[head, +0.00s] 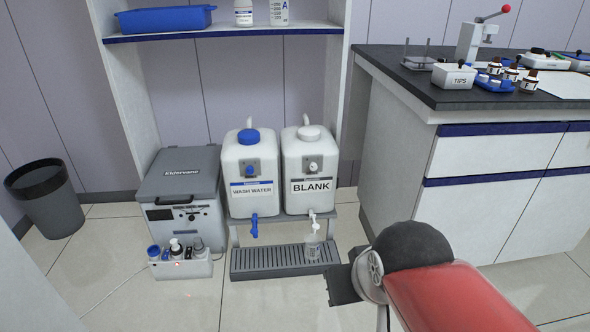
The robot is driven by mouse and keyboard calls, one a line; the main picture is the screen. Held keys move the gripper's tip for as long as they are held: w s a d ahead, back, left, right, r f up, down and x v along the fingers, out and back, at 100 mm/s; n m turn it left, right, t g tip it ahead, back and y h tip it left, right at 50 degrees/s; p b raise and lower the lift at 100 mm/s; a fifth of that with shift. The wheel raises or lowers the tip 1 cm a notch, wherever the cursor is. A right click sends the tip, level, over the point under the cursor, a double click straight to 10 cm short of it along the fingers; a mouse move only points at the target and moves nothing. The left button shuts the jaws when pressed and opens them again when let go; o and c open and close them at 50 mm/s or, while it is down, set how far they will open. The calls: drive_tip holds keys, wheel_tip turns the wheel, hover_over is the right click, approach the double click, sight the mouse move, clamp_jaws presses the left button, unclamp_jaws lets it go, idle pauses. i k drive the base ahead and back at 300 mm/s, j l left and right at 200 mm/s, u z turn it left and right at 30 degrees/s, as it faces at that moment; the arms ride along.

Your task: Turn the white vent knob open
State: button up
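The white carboy labelled BLANK (309,202) stands on a low grey stand under the shelf. A small white knob (313,167) sits on a plate on its upper front, and a white cap (309,133) is on top. I cannot tell from this view how far the knob is turned. A white tap (314,222) hangs at its bottom, above a clear cup (313,246). My gripper (341,286) shows as a dark block at lower right, in front of and below the carboy, apart from it. Its fingers are not clear enough to judge their opening.
The WASH WATER carboy (249,203) with blue cap and tap stands close on the left. A slatted drip tray (272,261) lies in front. A grey cooler box (179,183) stands left, a lab bench (395,197) right. Open floor lies in front.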

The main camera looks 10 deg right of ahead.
sight(312, 166)
drive_tip(key=z, duration=0.15)
drive_tip(key=i+j, duration=0.2)
drive_tip(key=j, duration=0.15)
drive_tip(key=i+j, duration=0.45)
drive_tip(key=j, duration=0.25)
